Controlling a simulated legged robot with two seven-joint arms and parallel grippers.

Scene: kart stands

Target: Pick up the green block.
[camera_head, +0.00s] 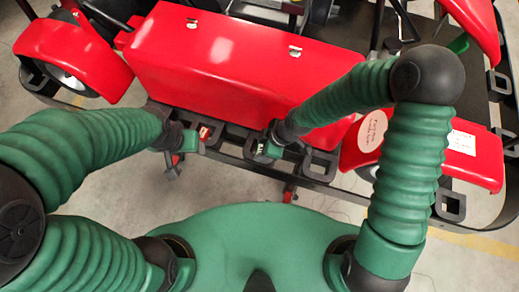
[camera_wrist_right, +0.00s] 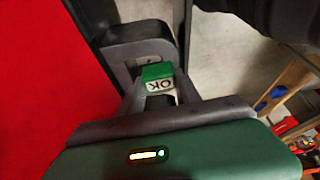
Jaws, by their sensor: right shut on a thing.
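The green block (camera_wrist_right: 157,71) shows in the right wrist view, with a white face marked "OK". It sits between the fingertips of my right gripper (camera_wrist_right: 160,86), which is shut on it. A black bracket (camera_wrist_right: 128,50) of the stand lies right by the block; I cannot tell whether they touch. In the head view my right gripper (camera_head: 261,148) is at the stand's front rail, below the red kart body. My left gripper (camera_head: 189,143) is at the same rail farther left, near a small red labelled piece (camera_head: 204,131); its fingers are too small to read.
The red kart body (camera_head: 220,65) rises just behind both grippers. Black square brackets (camera_head: 319,163) line the stand's rail. A red fender (camera_head: 465,150) is at the right, another (camera_head: 75,50) at the left. Bare floor shows in front of the rail.

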